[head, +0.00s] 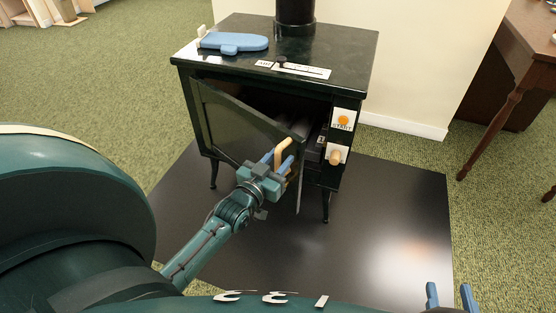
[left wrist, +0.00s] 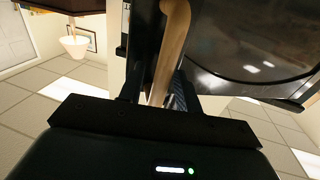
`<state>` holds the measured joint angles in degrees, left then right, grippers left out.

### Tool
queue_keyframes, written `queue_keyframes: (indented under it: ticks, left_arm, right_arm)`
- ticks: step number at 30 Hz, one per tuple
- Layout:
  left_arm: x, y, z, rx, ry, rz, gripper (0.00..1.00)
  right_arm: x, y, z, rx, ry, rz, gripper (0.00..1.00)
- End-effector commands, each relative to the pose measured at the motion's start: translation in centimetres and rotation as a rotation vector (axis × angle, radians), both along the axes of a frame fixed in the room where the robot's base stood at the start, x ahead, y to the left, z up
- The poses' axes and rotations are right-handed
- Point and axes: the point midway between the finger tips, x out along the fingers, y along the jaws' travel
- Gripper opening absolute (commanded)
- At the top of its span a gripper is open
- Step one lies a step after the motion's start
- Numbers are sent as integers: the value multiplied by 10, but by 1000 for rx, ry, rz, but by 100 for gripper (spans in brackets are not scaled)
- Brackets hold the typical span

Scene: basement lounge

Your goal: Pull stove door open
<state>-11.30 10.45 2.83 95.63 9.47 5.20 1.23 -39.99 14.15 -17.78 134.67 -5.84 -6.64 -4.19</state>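The dark green stove (head: 205,135) stands on a black floor plate. Its front door (head: 235,125) hangs partly open, swung out from its left side, with a dark gap at its right edge. The door has a curved wooden handle (head: 284,150), also large in the left wrist view (left wrist: 172,45). My left gripper (head: 277,163) is at the handle, which lies between its blue fingers; it looks shut on it. The door's dark panel (left wrist: 250,40) is close beside the fingers. My right gripper (head: 450,297) is open and empty at the bottom right, away from the stove.
A blue object (head: 233,41) lies on the stove top, near the stovepipe (head: 295,15). An orange start button (head: 343,119) and a wooden knob (head: 335,157) are on the stove's right front. The black floor plate (head: 385,220) is clear at right. A wooden desk (head: 525,45) stands at far right.

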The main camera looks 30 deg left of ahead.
Motion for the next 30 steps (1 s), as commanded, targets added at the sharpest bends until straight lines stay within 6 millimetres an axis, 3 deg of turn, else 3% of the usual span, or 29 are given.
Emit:
queue_keyframes:
  ticks: [12, 30]
  left_arm:
    - [0, 0, 0, 0, -1, 0, 0]
    - [-7, 2, 1, 1, 0, -9, 0]
  right_arm:
    - [0, 0, 0, 0, 1, 0, 36]
    - [0, 0, 0, -3, 16, -2, 36]
